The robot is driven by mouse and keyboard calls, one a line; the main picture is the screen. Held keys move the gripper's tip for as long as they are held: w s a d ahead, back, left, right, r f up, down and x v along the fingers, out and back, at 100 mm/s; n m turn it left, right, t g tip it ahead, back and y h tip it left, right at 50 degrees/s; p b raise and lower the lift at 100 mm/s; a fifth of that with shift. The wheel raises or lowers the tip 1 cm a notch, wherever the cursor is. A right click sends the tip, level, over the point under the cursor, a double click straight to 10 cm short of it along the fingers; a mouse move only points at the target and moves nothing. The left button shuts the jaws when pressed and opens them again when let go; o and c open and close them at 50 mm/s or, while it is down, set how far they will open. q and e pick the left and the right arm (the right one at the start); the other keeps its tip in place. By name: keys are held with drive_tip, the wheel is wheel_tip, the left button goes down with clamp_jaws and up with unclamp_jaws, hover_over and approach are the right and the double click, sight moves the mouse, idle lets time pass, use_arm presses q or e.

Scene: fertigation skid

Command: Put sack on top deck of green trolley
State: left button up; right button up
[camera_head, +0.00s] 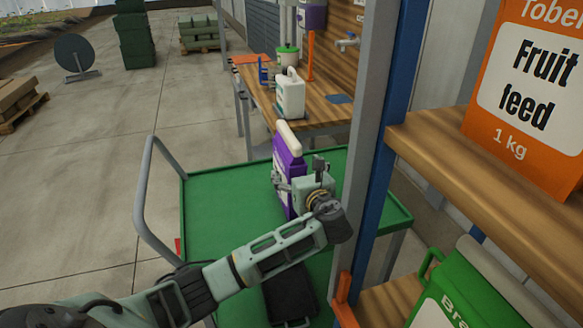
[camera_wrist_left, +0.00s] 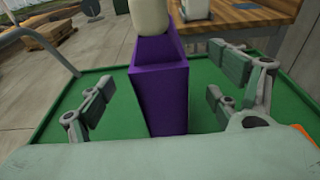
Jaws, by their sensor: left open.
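A purple pack (camera_head: 287,165) with a white label and a cream top stands upright on the green trolley's top deck (camera_head: 215,215). It is the most likely sack, though its boxy shape leaves that unsure. In the left wrist view the purple pack (camera_wrist_left: 160,92) stands between the spread fingers of my left gripper (camera_wrist_left: 162,105). The left gripper (camera_head: 299,176) is open, with a finger to each side of the pack and gaps showing. Its base hides the pack's near lower part in the head view. My right gripper is not in view.
A blue and grey post (camera_head: 375,130) rises close right of my left gripper. A wooden shelf holds an orange Fruit feed pack (camera_head: 530,90); a green container (camera_head: 465,290) is below. A workbench with a white jug (camera_head: 290,95) stands behind. The deck's left side is clear.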

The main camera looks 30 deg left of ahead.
use_arm(q)
drive_tip(key=v, duration=0.6)
drive_tip(key=shift+s+d+r, duration=0.15)
drive_tip(key=shift+s+d, duration=0.05)
drive_tip(key=shift+d, duration=0.1)
